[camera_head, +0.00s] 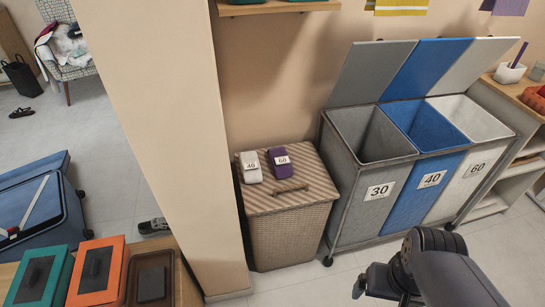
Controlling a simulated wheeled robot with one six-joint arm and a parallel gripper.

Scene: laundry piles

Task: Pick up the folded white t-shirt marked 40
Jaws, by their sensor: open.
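The folded white t-shirt marked 40 (251,174) lies on the striped lid of a wicker hamper (289,235), at its back left. A folded purple garment marked 60 (283,168) lies just to its right on the same lid, with a small gap between them. My gripper (362,287) is low in the picture, right of the hamper and in front of the sorter. It is open, well apart from the t-shirt. My arm hides part of the floor there.
A three-bin sorter marked 30, 40, 60 (380,191) stands right of the hamper, lids raised. A wall edge (170,120) stands left of the hamper. Colored boxes (97,270) sit lower left. Floor before the hamper (300,285) is clear.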

